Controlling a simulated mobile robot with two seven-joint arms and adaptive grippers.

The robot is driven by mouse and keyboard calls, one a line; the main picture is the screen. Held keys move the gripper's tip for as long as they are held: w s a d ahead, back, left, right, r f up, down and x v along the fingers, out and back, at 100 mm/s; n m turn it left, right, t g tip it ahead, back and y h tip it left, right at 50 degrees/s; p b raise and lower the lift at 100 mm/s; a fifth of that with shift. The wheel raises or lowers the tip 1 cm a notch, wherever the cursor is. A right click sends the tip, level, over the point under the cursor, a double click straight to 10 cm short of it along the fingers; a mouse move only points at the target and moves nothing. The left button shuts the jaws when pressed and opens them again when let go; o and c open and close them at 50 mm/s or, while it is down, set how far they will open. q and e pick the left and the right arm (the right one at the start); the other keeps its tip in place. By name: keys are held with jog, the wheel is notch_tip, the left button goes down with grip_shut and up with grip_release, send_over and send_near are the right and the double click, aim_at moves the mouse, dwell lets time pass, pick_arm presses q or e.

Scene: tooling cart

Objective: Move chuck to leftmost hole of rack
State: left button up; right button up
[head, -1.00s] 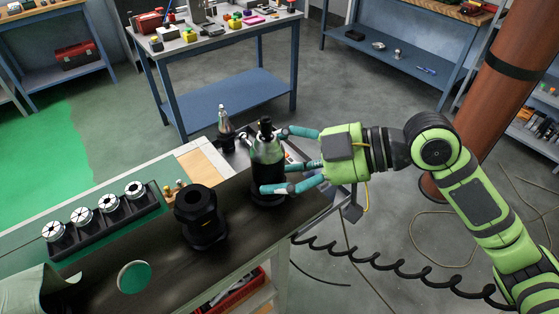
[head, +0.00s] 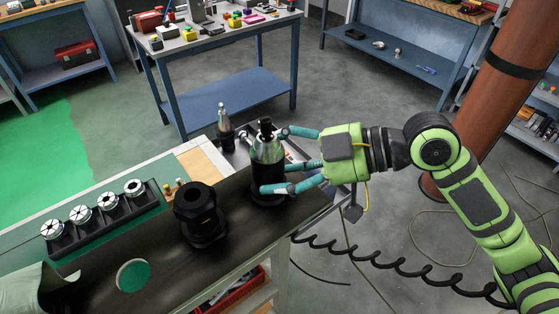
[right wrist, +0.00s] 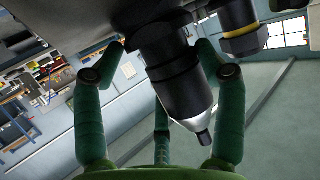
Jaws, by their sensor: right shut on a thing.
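A chuck (head: 267,150), black below with a silver cone and a dark tip, stands upright at the right end of the dark bench top. My right gripper (head: 276,161) is shut on it from the right, with its teal fingers around the body. In the right wrist view the chuck (right wrist: 178,85) lies between the fingers, its silver cone and tip showing. Whether its base touches the bench is unclear. A long dark rack (head: 118,224) at the left holds several silver-topped pieces in a row. My left gripper is not in view.
A thick black holder (head: 201,216) stands between the rack and the chuck. A smaller silver-and-black tool (head: 225,122) stands behind the chuck. A green-and-white disc (head: 134,276) is near the front, and a cloth (head: 32,291) lies at the left corner.

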jog(key=o, duration=1.8)
jog(key=shift+r, duration=0.25)
jog(key=shift+s+f, duration=0.1)
